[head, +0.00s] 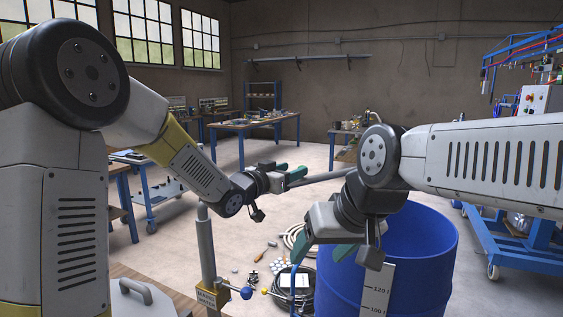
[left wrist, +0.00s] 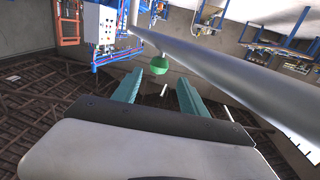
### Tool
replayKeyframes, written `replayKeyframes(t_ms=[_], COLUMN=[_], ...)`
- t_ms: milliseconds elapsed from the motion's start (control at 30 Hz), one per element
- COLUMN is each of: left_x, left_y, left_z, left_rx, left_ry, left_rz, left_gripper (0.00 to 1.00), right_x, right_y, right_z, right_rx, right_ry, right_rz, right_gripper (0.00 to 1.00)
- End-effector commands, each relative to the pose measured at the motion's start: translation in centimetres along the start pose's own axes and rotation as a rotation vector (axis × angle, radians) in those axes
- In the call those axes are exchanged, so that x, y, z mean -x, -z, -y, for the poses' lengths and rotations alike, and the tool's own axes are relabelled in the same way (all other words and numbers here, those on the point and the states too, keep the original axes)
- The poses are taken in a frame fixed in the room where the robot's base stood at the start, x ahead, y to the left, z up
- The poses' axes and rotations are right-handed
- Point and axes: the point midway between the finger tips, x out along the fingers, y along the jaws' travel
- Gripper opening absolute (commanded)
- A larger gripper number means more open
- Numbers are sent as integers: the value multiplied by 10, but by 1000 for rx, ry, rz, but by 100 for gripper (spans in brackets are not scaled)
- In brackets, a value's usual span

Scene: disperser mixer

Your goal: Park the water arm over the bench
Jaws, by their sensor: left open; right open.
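The water arm is a grey pipe: its upright post (head: 206,248) stands at lower centre-left in the head view, and its horizontal tube (head: 325,177) reaches right toward the blue drum (head: 415,262). The tube runs diagonally across the left wrist view (left wrist: 225,75). A green ball (left wrist: 158,66) hangs beside it, beyond my fingertips. My left gripper (head: 291,171) is open next to the tube, with nothing seen between its fingers. My right gripper (head: 320,252) is open, pointing down at the drum's left side. A wooden bench top (head: 128,272) shows at lower left; most is hidden.
A yellow bracket (head: 213,296) at the post's foot has a blue knob (head: 246,292) beside it. A grey handled lid (head: 140,300) lies on the bench. Hoses (head: 300,240) and small parts lie on the floor. A blue-legged table (head: 252,122) stands behind; open floor lies before it.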

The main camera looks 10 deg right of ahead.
Motion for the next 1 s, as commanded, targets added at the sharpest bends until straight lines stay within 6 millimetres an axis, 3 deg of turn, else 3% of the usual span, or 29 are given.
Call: replayKeyframes(t_ms=[133,600,967,1000], left_x=[-12,-77,-84,-84], left_y=[0,1,2,2], left_z=[-10,-10,-10,-10], left_rx=[4,4,4,4], left_ry=[-34,-30,-29,-29], left_rz=[-28,-27,-27,-27], left_gripper=[50,50,50,46], right_x=[0,0,0,0], right_y=[0,0,0,0], right_z=[0,0,0,0], right_rx=[0,0,0,0], right_ry=[0,0,0,0], right_rz=[0,0,0,0], right_gripper=[67,67,67,67])
